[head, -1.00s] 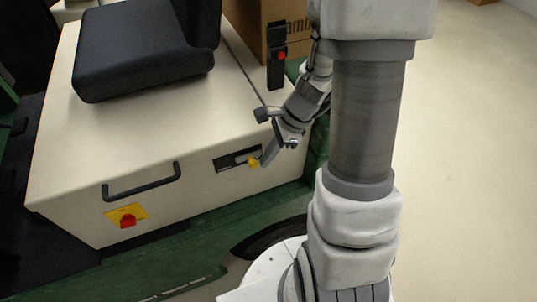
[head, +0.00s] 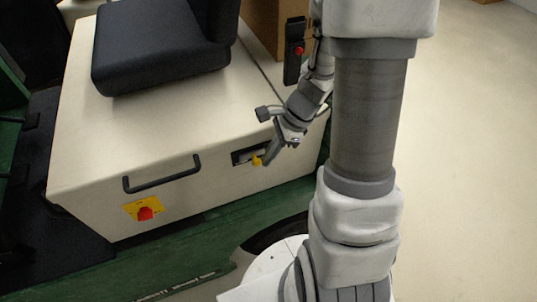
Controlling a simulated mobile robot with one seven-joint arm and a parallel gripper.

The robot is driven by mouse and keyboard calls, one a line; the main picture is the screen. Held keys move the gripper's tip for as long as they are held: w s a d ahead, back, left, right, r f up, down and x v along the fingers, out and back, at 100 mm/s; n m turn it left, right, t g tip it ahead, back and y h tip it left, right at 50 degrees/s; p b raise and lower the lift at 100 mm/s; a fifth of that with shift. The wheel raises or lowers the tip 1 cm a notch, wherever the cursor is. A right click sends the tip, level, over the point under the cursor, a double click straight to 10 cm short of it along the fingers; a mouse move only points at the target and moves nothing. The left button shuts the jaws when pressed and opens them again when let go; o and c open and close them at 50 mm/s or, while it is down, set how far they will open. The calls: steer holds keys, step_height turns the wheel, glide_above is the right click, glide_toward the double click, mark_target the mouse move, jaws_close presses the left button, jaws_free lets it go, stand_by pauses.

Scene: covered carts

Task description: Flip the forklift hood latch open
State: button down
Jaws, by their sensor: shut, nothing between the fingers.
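The forklift hood (head: 215,115) is a cream box-shaped cover in the head view, and it looks shut. Its latch (head: 257,161) has a yellow tip and sits at a dark recess (head: 240,156) in the hood's front face, near the right end. My gripper (head: 267,160) is shut and empty, pointing down right beside the yellow tip on its right. I cannot tell whether the fingers touch the latch. My wrist and fingers hide what lies just right of the latch.
A black handle (head: 162,177) and a red knob on a yellow plate (head: 144,211) are on the hood's front face. A black seat (head: 160,50) stands on top. A cardboard box (head: 262,28) is behind. Bare floor (head: 470,150) lies to the right.

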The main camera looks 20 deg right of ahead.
steer(key=p+v, duration=0.8)
steer(key=v, duration=0.2)
stand_by(0.3)
stand_by(0.4)
steer(key=s+a+r+n+t+h, duration=0.2)
steer(key=s+r+n, duration=0.3)
steer(key=r+n, duration=0.5)
steer(key=s+a+r+n+t+h, duration=0.2)
steer(key=s+a+r+n+h, duration=0.1)
steer(key=r+n, duration=0.6)
steer(key=shift+s+a+r+n+t, duration=0.4)
steer(key=shift+s+a+r, duration=0.4)
steer(key=shift+s+r, duration=0.65)
